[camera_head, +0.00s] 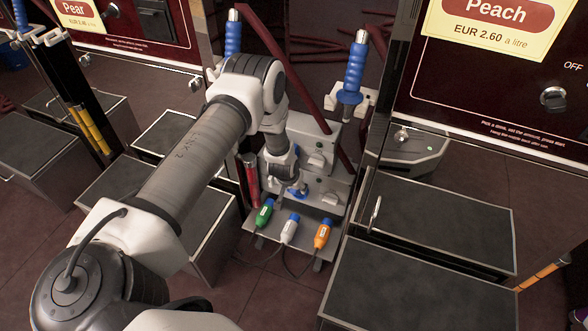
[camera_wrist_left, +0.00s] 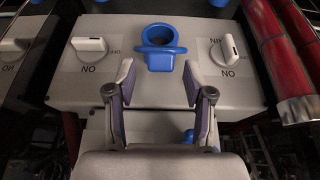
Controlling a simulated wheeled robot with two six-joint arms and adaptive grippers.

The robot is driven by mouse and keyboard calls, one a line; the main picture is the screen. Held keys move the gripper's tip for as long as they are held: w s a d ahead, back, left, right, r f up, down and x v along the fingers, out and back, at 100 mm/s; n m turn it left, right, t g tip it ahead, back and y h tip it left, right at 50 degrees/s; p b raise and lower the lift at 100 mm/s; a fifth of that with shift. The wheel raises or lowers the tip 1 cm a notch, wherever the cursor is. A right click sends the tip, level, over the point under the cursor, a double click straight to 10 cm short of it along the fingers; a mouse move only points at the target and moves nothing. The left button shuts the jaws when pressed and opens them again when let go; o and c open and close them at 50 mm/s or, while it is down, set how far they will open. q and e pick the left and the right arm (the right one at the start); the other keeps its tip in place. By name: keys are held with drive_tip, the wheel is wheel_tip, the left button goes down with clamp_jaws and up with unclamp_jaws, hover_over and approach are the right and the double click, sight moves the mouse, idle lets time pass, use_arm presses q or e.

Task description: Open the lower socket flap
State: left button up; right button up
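In the left wrist view, a blue socket piece (camera_wrist_left: 159,47) with a round, ring-shaped part and a wider tab sits on a grey box (camera_wrist_left: 130,82). I cannot tell whether its flap is lifted. My left gripper (camera_wrist_left: 160,82) is open, its two fingertips apart on either side of the tab, with nothing between them. In the head view, my left arm reaches down to the lower grey box (camera_head: 326,194), and a bit of blue socket (camera_head: 298,190) shows by the gripper. The arm hides much of that box. My right gripper is not in view.
Green (camera_head: 263,213), white (camera_head: 290,228) and orange (camera_head: 322,234) plugs with cables rest on a ledge below. Rotary switches (camera_wrist_left: 90,44) flank the socket. Red tubes (camera_wrist_left: 283,60) run close by. A blue-handled nozzle (camera_head: 353,72) hangs above, and a dark-topped box (camera_head: 440,220) stands right.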

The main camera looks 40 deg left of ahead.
use_arm(q)
drive_tip(key=shift+s+r, duration=0.1)
drive_tip(key=shift+s, duration=0.05)
drive_tip(key=v, duration=1.1)
drive_tip(key=shift+r, duration=0.35)
drive_tip(key=shift+s+d, duration=0.1)
drive_tip(key=shift+s, duration=0.05)
